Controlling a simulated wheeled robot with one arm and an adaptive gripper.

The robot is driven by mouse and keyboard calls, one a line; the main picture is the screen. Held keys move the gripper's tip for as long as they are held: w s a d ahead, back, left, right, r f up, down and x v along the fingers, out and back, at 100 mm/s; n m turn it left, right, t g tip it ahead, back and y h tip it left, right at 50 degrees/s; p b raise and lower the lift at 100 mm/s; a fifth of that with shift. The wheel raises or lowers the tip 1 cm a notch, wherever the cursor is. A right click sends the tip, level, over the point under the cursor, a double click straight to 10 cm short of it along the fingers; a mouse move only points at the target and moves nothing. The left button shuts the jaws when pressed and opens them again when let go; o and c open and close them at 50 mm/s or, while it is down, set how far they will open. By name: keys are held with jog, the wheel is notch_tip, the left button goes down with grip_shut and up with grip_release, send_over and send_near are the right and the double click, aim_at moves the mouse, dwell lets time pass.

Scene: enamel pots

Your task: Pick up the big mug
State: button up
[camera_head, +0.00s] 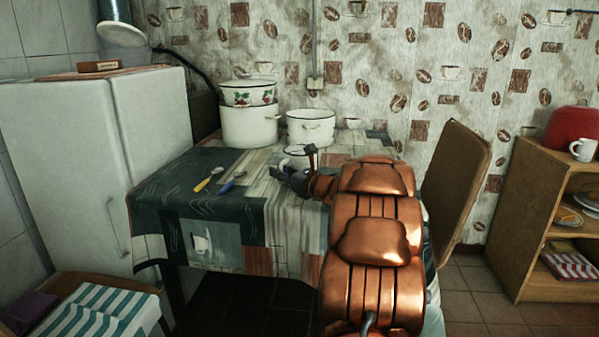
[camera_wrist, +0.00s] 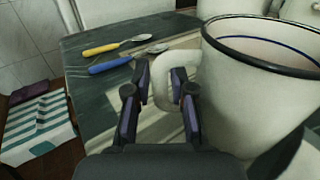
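The big mug (camera_wrist: 250,95) is white with a dark rim and fills the right of the wrist view, upright on the table. Its handle (camera_wrist: 162,88) points toward my gripper (camera_wrist: 160,76). The fingers are open, one on each side of the handle, with a visible gap at the left finger; I cannot tell whether the right one touches. In the head view my gripper (camera_head: 283,172) is low over the table, and the mug (camera_head: 296,150) shows only partly behind my gripper and arm.
On the table (camera_head: 167,200) lie a yellow-handled utensil (camera_head: 207,180) and a blue-handled one (camera_head: 231,183). Enamel pots (camera_head: 250,125) (camera_head: 311,128) stand behind. A fridge (camera_head: 100,150) is at left, a chair (camera_head: 457,185) at right. A smaller white mug (camera_head: 583,149) stands on the shelf unit.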

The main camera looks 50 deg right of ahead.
grip_shut()
dwell(0.3)
jog(key=shift+r, duration=0.2)
dwell(0.4)
jog(key=shift+r+p, duration=0.3)
jog(key=shift+r, duration=1.45)
jog(key=s+a+r+p, duration=0.1)
jog(key=s+a, duration=0.9)
jog(key=a, duration=0.1)
jog(key=shift+s+a, duration=0.25)
jog(key=shift+s, duration=0.15)
